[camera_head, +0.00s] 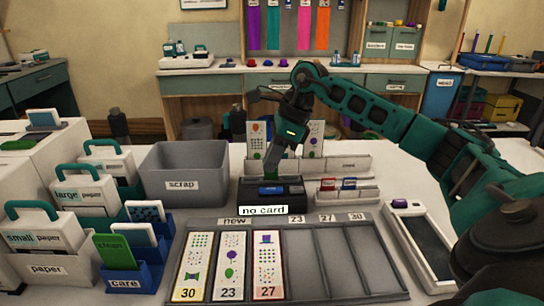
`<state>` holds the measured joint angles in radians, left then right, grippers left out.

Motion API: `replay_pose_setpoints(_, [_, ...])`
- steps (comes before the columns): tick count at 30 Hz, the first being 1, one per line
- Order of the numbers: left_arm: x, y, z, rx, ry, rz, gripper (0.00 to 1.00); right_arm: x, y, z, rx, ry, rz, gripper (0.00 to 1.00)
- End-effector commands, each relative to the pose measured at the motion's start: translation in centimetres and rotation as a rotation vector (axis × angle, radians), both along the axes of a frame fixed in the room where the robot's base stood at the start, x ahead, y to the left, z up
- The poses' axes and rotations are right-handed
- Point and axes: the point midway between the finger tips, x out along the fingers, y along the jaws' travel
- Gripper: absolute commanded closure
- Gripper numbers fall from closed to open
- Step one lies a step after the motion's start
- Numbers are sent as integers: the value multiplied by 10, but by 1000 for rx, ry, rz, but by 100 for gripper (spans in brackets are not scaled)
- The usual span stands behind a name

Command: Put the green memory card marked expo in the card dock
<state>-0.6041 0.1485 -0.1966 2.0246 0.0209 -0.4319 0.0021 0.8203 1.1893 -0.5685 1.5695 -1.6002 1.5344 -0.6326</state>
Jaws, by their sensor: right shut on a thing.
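My right gripper (275,152) reaches in from the right and points down over the dark card dock (290,198). It is shut on a small green card (271,162), mostly hidden by the fingers; its marking cannot be read. The green card is at the back upper edge of the dock; I cannot tell whether it touches. The dock has a blue patch on top and a front sign reading "no card". My left gripper is not in view.
A small white rack (346,197) with red and blue cards stands right of the dock. A grey scrap bin (186,172) is to its left. A grey tray (327,263) with several picture strips lies in front. A white tray (390,204) is at the right.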

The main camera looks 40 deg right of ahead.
Motion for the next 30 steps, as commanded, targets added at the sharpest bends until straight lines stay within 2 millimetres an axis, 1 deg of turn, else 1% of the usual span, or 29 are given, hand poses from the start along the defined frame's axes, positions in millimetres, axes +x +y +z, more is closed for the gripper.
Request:
replay_pose_setpoints(12, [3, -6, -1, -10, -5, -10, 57, 0, 0, -16, -1, 2, 0, 100])
replay_pose_setpoints(26, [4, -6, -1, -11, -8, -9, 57, 0, 0, -18, -1, 1, 0, 100])
replay_pose_setpoints(27, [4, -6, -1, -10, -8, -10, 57, 0, 0, -18, -1, 1, 0, 87])
replay_pose_setpoints(30, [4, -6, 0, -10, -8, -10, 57, 0, 0, -17, -1, 1, 0, 77])
